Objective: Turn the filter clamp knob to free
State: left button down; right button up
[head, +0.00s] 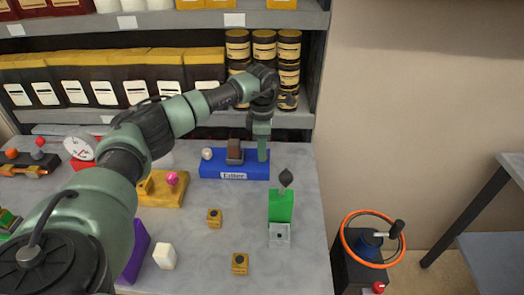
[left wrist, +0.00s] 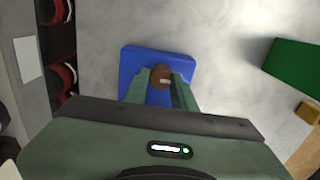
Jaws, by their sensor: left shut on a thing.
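The filter unit is a blue base (head: 209,169) labelled "Filter" at the back right of the table. A brown block (head: 235,152) stands on its middle and a pale ball (head: 207,154) is at its left end. My left gripper (head: 262,156) points down over the right end. In the left wrist view its fingers (left wrist: 158,86) close around a round brown knob (left wrist: 161,74) with a pale mark, which I take to be the filter clamp knob. The head view hides this knob behind the fingers. My right gripper is not in view.
A green block (head: 281,205) with a dark pointed piece (head: 286,177) above it stands to the right front. Small yellow cubes (head: 214,218) (head: 240,263) and a yellow base (head: 165,199) are in front. Shelves (head: 300,118) stand close behind. An orange wheel (head: 347,232) is beyond the table's right edge.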

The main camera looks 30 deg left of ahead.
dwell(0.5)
pick_arm(q)
jog(key=c, duration=1.2)
grip_release()
jog(key=shift+o, duration=0.2)
notch_tip(320, 180, up, 8)
jog(key=shift+f+b, duration=0.1)
jog(key=shift+b, duration=0.65)
